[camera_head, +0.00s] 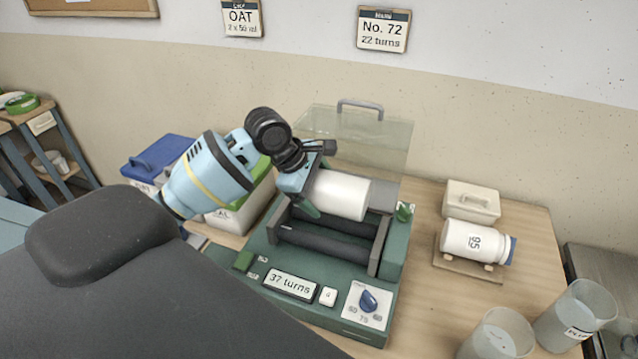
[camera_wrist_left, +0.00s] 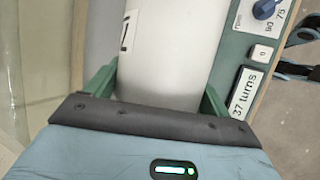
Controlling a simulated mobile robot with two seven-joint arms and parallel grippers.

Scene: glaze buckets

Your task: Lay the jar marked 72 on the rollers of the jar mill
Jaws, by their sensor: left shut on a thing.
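My left gripper (camera_head: 310,186) is shut on a white jar (camera_head: 342,195) at the jar mill (camera_head: 262,262). The jar lies on its side, roughly along the dark rollers (camera_head: 325,240) and over the rear of the roller bed. I cannot tell whether it touches the rollers. In the left wrist view the jar (camera_wrist_left: 170,45) sits between the two green fingers, with only part of a dark mark showing, too little to read. The mill's clear lid (camera_head: 370,135) stands open behind.
The mill's display (camera_head: 290,284) reads 37 turns, beside a blue dial (camera_head: 368,300). A jar marked 85 (camera_head: 470,240) lies on a wooden stand to the right. Clear beakers (camera_head: 575,315) stand at front right. A blue-lidded box (camera_head: 158,158) stands left. A wall card (camera_head: 383,32) reads No. 72, 22 turns.

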